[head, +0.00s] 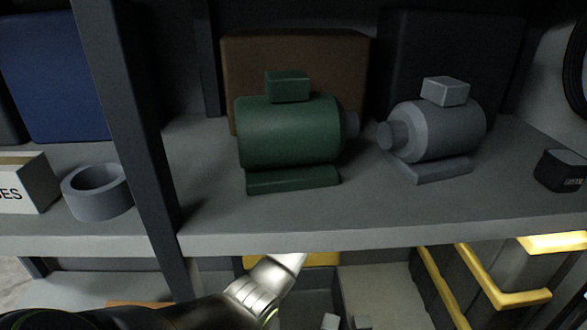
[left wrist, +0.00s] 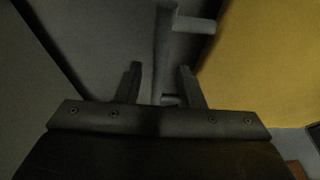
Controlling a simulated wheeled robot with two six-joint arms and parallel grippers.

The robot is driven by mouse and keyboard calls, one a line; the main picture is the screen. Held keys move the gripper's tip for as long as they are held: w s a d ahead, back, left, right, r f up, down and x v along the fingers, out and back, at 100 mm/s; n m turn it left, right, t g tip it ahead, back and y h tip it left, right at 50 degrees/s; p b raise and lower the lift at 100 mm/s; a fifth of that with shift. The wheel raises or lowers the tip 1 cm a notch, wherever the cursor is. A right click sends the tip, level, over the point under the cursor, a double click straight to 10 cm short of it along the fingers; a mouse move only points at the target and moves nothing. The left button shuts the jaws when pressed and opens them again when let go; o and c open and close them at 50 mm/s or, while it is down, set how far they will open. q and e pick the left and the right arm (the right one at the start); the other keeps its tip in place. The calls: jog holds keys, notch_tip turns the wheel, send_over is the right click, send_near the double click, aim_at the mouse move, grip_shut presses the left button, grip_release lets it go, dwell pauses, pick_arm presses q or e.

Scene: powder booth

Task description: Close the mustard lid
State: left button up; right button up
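A flat mustard-yellow panel, which looks like the mustard lid (left wrist: 262,62), fills the right of the left wrist view. In the head view a yellow strip (head: 322,259) shows just under the shelf edge, partly behind my left arm; I cannot tell whether it is the same panel. My left gripper (left wrist: 161,76) is open, with its two fingers apart and nothing clearly held. A grey upright bar (left wrist: 165,50) with a short side piece lies beyond and between the fingers, left of the yellow panel. In the head view the left fingers are not clearly visible. My right gripper is out of view.
The grey shelf (head: 400,225) crosses above my left arm. It carries a green motor (head: 290,132), a grey motor (head: 440,132), a grey ring (head: 97,192) and a small dark box (head: 562,171). A dark post (head: 125,110) stands left. Yellow-edged grey bins (head: 480,275) sit lower right.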

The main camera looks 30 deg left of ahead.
pick_arm(q)
grip_shut()
dwell(0.4)
jog(key=shift+s+d, duration=0.15)
jog(key=shift+s, duration=0.05)
jog(key=s+d+n+t+y+p, duration=0.1)
jog(key=s+d+y+p, duration=0.1)
jog(key=s+d, duration=0.4)
jog(key=s, duration=0.4)
jog(key=shift+s+d+t, duration=0.2)
jog(key=shift+s+t, duration=0.1)
jog(key=shift+t, duration=0.1)
